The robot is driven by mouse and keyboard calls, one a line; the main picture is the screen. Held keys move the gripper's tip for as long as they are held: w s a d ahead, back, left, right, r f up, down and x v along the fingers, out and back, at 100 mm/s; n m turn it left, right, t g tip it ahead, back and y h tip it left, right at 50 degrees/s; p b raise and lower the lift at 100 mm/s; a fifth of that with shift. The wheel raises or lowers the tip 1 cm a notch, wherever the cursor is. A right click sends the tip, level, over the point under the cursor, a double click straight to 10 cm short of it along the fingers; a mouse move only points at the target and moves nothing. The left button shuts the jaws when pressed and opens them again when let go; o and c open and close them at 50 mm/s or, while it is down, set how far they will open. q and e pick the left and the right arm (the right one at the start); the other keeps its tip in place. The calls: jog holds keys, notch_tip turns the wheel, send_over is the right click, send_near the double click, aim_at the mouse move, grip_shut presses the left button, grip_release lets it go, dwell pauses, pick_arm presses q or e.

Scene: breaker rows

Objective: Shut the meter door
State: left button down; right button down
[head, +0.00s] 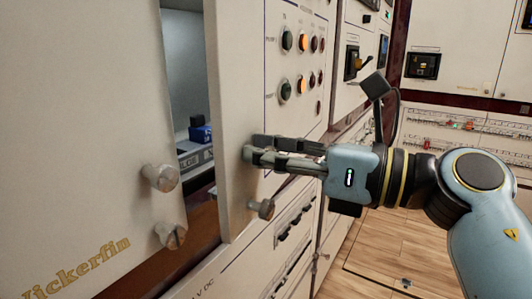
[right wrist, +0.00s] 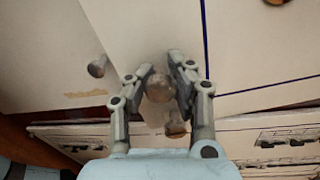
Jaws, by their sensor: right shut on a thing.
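The meter door appears to be the narrow pale leaf (head: 230,90) left of the switch panel in the head view. A dark gap at its left edge shows the compartment inside. My right gripper (head: 250,154) is at the leaf's front, shut on a round metal knob (right wrist: 158,86), which sits between its fingers in the right wrist view (right wrist: 160,75). In the head view the fingers mostly hide that knob. A second knob (head: 262,209) sits just below, free of the fingers. My left gripper is not in view.
A lettered pale panel (head: 80,130) with two knobs (head: 160,178) lies left of the gap. A blue device (head: 201,133) shows inside. The switch panel (head: 297,60) with coloured buttons is close on the right. Wooden floor (head: 375,245) is open below my right arm.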

jog(key=c, duration=1.1)
grip_release()
jog(key=shift+o, duration=0.2)
jog(key=v, duration=1.2)
